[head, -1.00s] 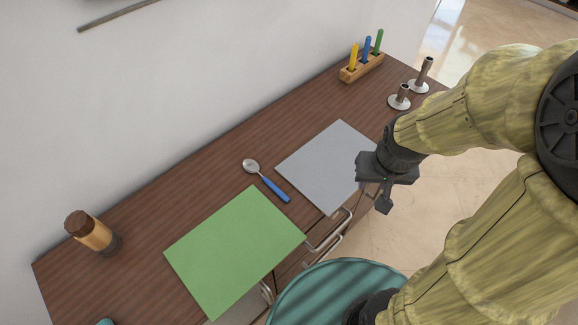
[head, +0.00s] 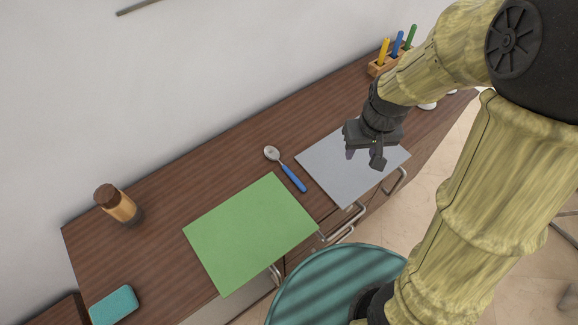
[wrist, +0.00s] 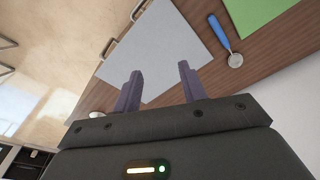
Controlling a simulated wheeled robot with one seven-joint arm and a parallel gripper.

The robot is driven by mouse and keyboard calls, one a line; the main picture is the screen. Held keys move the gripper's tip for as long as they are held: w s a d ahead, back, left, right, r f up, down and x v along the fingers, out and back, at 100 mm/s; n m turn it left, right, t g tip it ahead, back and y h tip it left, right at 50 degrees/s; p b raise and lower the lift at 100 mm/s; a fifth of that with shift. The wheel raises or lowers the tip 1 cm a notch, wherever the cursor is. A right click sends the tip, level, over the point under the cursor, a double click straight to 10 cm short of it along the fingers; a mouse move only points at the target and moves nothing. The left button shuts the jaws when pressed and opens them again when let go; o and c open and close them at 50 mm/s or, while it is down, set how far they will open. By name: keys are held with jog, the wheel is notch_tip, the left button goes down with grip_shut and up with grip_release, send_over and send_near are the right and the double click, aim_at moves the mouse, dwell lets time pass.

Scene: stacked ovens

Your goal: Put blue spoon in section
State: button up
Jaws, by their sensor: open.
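The blue spoon (head: 293,177) has a blue handle and a silver bowl. It lies on the wooden counter between the green mat (head: 250,232) and the grey mat (head: 332,178), apart from my gripper. It also shows in the wrist view (wrist: 221,36), to the upper right of my fingers. My gripper (head: 364,157) is open and empty above the grey mat, to the right of the spoon. Its two fingers show spread apart in the wrist view (wrist: 158,84). I cannot tell which area the section is.
A brown-capped jar (head: 120,206) and a teal box (head: 114,304) stand at the left. A wooden block with coloured pens (head: 384,52) is at the back right, partly behind my arm. A round teal seat (head: 330,285) is in front. Drawer handles (head: 346,222) stick out along the front edge.

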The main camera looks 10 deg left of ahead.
jog(key=w+a+n+g+p, duration=0.1)
jog(key=a+n+p, duration=0.3)
jog(key=a, duration=1.3)
jog(key=shift+w+a+n+g+h+p, duration=0.15)
jog(key=shift+n+g+h+p, duration=0.15)
jog(key=shift+n, duration=0.8)
jog(key=shift+f, duration=0.1)
jog(key=p, duration=0.2)
send_over(288, 171)
jog(key=f, duration=1.2)
jog(key=shift+s+d, duration=0.25)
jog(key=shift+s, duration=0.1)
jog(key=shift+f, duration=0.1)
jog(key=shift+w+a+f+p, duration=0.1)
jog(key=shift+w+f+p, duration=0.1)
jog(key=shift+f, duration=0.65)
jog(key=shift+w+a+f+p, duration=0.1)
jog(key=shift+f+p, duration=0.1)
jog(key=shift+f, duration=0.7)
jog(key=shift+w+f+p, duration=0.1)
jog(key=shift+f+p, duration=0.1)
jog(key=shift+f, duration=0.65)
